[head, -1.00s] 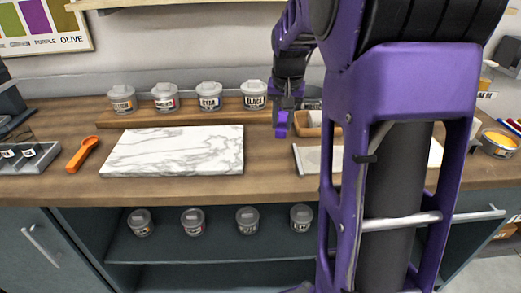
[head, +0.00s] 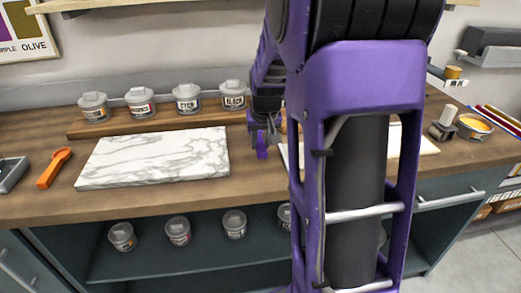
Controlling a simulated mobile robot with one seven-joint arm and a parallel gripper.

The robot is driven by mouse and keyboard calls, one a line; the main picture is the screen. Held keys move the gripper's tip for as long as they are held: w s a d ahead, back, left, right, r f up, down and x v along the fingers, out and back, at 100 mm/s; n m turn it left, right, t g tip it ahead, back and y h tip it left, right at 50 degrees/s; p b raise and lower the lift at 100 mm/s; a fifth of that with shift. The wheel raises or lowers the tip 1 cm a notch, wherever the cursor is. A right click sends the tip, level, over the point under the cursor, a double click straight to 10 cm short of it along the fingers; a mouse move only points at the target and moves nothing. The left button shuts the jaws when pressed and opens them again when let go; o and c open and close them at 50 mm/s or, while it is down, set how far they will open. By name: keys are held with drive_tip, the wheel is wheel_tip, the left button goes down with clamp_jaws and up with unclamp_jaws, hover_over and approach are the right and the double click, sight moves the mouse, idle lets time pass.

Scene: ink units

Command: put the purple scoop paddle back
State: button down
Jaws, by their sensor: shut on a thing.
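My gripper (head: 262,136) hangs over the counter just right of the marble slab, pointing down. It is shut on a small purple piece (head: 262,151), which I take to be the purple scoop paddle. Only a short part of it shows below the fingers, and the rest is hidden. I cannot tell whether its lower end touches anything.
A white marble slab (head: 155,158) lies left of the gripper, with an orange scoop (head: 55,167) beyond it. Several lidded jars stand on a wooden riser (head: 160,120) behind. My arm hides the counter's middle right. A yellow-filled tub (head: 475,126) stands far right.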

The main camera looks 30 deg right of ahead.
drive_tip(key=shift+f, duration=1.1)
drive_tip(key=shift+f, duration=0.1)
drive_tip(key=c, duration=0.6)
unclamp_jaws()
drive_tip(key=shift+r, duration=0.55)
drive_tip(key=p+v, duration=0.2)
drive_tip(key=v, duration=0.9)
drive_tip(key=shift+s+a+r, duration=0.1)
drive_tip(key=shift+s, duration=0.05)
